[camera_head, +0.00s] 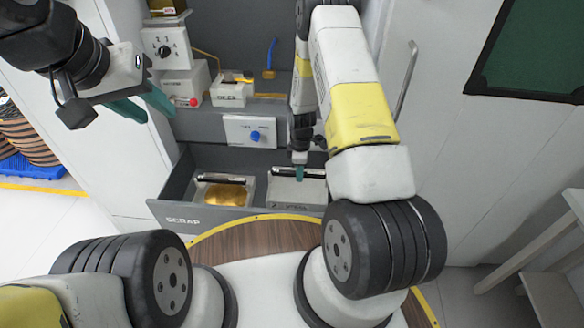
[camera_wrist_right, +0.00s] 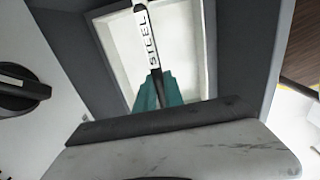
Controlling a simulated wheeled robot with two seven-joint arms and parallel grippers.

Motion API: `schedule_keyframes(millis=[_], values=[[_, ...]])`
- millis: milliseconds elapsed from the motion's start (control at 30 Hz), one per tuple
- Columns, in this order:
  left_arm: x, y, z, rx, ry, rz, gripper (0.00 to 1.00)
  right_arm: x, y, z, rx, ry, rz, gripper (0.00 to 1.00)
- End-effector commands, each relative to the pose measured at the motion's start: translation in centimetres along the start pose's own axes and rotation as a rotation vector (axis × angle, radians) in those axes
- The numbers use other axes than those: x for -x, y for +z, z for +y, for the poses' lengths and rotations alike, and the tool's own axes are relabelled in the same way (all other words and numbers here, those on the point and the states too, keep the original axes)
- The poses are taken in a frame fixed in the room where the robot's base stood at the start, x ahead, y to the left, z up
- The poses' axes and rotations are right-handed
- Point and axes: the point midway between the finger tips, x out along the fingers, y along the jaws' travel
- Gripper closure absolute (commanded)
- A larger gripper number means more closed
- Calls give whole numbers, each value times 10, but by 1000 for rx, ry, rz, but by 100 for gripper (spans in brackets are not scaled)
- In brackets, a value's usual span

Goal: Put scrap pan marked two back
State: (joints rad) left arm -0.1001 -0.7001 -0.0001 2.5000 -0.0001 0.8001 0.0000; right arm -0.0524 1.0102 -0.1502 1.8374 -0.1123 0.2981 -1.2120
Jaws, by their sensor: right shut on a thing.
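An open grey drawer (camera_head: 170,212) lettered SCRAP holds two pale pans side by side. The left pan (camera_head: 245,191) has gold-coloured scrap in it. The right pan (camera_head: 300,192) has a pale inside and a front marking too small to read. My right gripper (camera_head: 300,172) is shut on the right pan's dark bar handle; in the right wrist view the teal fingers (camera_wrist_right: 158,92) clasp this handle (camera_wrist_right: 148,40), lettered STEEL. The pan sits within the drawer's outline; I cannot tell whether it touches the bottom. My left gripper (camera_head: 143,104) is open and empty, left of the drawer.
Above the drawer are a panel with a blue knob (camera_head: 255,136), a numbered dial box (camera_head: 166,47) and a box with a red button (camera_head: 194,101). A pale stool (camera_head: 540,240) stands at right.

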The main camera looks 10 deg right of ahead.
Motion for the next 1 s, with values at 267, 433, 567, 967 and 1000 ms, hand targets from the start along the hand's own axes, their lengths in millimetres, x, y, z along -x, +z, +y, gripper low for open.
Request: schedule_keyframes(millis=[267,433,567,967,1000], values=[[0,0,0,0,0,0,64,-34,0,0,0,-1,0,100],[0,0,0,0,0,0,64,-59,0,1,-1,1,0,100],[0,0,0,0,0,0,64,-66,0,1,-1,2,1,100],[0,0,0,0,0,0,64,-66,0,1,-1,2,1,66],[0,0,0,0,0,0,64,-66,0,1,-1,1,1,66]])
